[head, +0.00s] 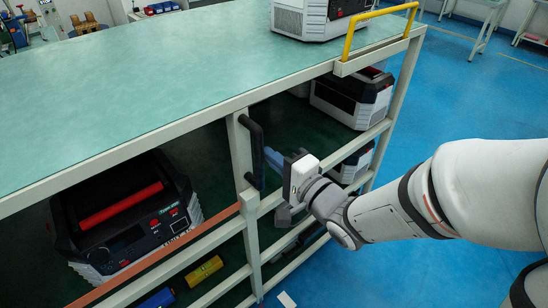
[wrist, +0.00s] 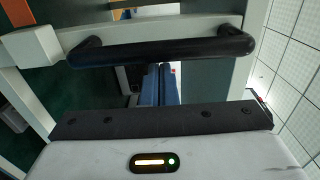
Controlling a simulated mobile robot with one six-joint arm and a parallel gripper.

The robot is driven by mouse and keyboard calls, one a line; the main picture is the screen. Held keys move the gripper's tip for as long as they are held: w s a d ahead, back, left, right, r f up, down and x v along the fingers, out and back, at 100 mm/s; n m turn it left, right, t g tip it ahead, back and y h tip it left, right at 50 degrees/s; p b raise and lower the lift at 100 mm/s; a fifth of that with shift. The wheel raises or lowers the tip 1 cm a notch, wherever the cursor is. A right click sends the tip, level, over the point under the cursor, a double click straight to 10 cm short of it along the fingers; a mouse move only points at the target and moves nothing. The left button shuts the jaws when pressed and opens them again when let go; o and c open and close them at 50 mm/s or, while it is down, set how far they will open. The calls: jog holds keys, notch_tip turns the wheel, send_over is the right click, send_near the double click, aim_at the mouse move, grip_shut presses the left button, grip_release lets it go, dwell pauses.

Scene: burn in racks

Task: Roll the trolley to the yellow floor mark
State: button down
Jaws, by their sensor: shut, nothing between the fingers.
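The trolley (head: 130,85) is a pale metal frame with a green top and lower shelves, filling the left and middle of the head view. A black bar handle (head: 254,152) stands upright on its near post. It also crosses the wrist view as a black bar (wrist: 160,50). My gripper (head: 268,158) has blue fingers, shut and empty, right beside this handle. In the wrist view the fingertips (wrist: 160,66) come up to the bar's edge. I cannot tell whether they touch it. A thin yellowish line (head: 520,60) runs on the floor at the far right; whether it is the mark is unclear.
A yellow handle (head: 380,28) rises at the trolley's right end, near a white-and-dark unit (head: 310,18) on top. A unit with a red bar (head: 125,205) sits on the shelf below. Blue floor (head: 440,95) is open to the right. Tables (head: 490,25) stand at the back.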

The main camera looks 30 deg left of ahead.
jog(key=shift+s, duration=0.1)
jog(key=s+a+b, duration=0.3)
jog(key=s+b, duration=0.3)
jog(key=s, duration=0.1)
jog(key=shift+s, duration=0.15)
dwell(0.9)
dwell(0.3)
jog(key=s+a+b, duration=0.3)
jog(key=s, duration=0.4)
jog(key=shift+s, duration=0.15)
dwell(0.9)
jog(key=shift+s+a, duration=0.1)
jog(key=shift+s+a+b, duration=0.15)
jog(key=shift+s+b, duration=0.25)
jog(key=shift+b, duration=0.05)
